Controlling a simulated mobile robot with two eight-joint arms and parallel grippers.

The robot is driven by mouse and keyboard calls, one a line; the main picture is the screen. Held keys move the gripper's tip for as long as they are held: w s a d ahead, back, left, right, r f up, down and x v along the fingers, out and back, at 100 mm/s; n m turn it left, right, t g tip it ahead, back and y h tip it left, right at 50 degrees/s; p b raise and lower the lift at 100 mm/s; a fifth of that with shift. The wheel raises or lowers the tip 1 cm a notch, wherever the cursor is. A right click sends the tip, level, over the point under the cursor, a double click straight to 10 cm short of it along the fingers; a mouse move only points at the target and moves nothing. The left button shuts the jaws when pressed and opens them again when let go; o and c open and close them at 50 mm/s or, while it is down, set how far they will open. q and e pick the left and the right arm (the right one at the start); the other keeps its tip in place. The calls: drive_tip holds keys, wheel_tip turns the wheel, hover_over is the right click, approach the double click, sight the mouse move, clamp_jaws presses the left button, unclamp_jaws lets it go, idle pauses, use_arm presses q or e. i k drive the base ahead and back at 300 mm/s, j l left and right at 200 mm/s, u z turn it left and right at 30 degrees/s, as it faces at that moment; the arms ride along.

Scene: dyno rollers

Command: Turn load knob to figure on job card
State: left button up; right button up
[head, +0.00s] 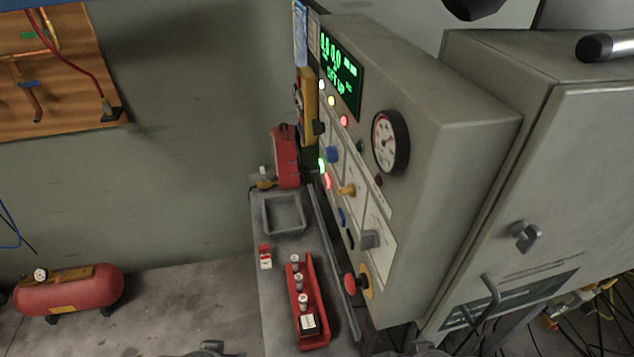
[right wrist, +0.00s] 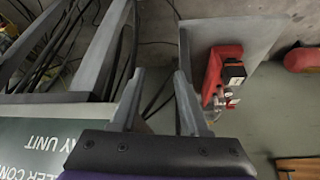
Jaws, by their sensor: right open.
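The control panel (head: 440,150) stands at the centre of the head view, its face turned left and seen at a steep angle. Its face carries a yellow knob (head: 347,190), a grey block-shaped knob (head: 370,239) and blue knobs (head: 333,154). Their labels are too small to read, so I cannot tell which is the load knob. Papers (head: 300,35) hang at the panel's top left; their writing is unreadable and I cannot tell if one is the job card. My right gripper (right wrist: 160,74) is open and empty in the right wrist view. My left gripper is not in view.
A green-lit display (head: 340,70) and a round gauge (head: 390,142) sit on the panel, with a red stop button (head: 350,284) low down. A shelf (head: 267,328) below holds a red tray (head: 314,327). A grey cabinet (head: 570,170) stands right. Cables lie beyond my right gripper.

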sight(331, 152)
drive_tip(key=i+j+z, duration=0.1)
drive_tip(key=j+z, duration=0.35)
drive_tip(key=i+j+z, duration=0.1)
drive_tip(key=j+z, duration=0.65)
drive_tip(key=z, duration=0.15)
drive_tip(key=j+u, duration=0.15)
drive_tip(key=j, duration=0.3)
drive_tip(key=i+j+u, duration=0.1)
drive_tip(key=j, duration=0.3)
drive_tip(key=i, duration=0.05)
